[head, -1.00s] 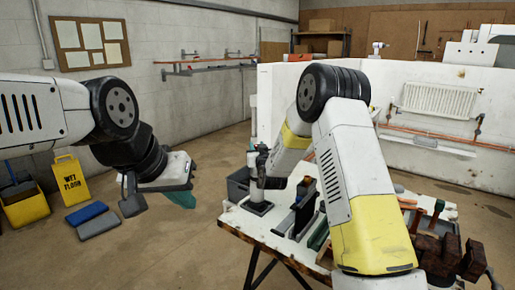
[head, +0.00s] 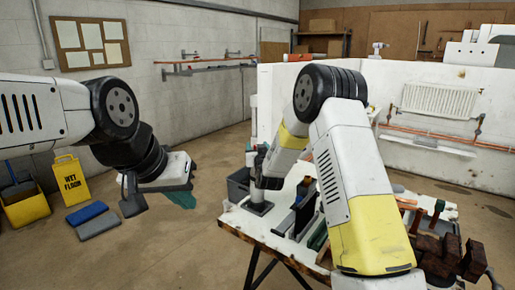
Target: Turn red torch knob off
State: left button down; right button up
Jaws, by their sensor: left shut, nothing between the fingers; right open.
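I cannot make out the red torch knob in the head view. A pale upright object (head: 251,158) stands on a dark base at the left end of the work table (head: 238,222); it may be the torch, but it is mostly hidden behind my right gripper. My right gripper (head: 264,183) is dark and small here, right at that object; it is open, and I cannot tell whether it touches. My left gripper (head: 182,199) hangs over the floor at the left, shut and empty, well apart from the table.
A grey bin (head: 238,187) is beside the table's left end. Tools and dark bricks (head: 470,262) crowd the table's right side. A yellow wet floor sign (head: 70,180) and a yellow bucket (head: 27,208) stand at the left.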

jog(key=s+d, duration=0.1)
jog(key=s, duration=0.6)
jog(key=shift+s, duration=0.4)
jog(key=shift+d, duration=0.1)
jog(key=s+d+r+g, duration=0.65)
jog(key=s+r, duration=0.35)
jog(key=s, duration=0.4)
jog(key=s+d+g, duration=0.2)
jog(key=s+d, duration=0.1)
jog(key=s, duration=0.9)
jog(key=s+d+f+m+g, duration=0.1)
jog(key=s+d+g, duration=0.2)
jog(key=s, duration=1)
jog(key=shift+s+d+f+h, duration=0.15)
jog(key=shift+s+d+h, duration=0.15)
jog(key=shift+d, duration=0.25)
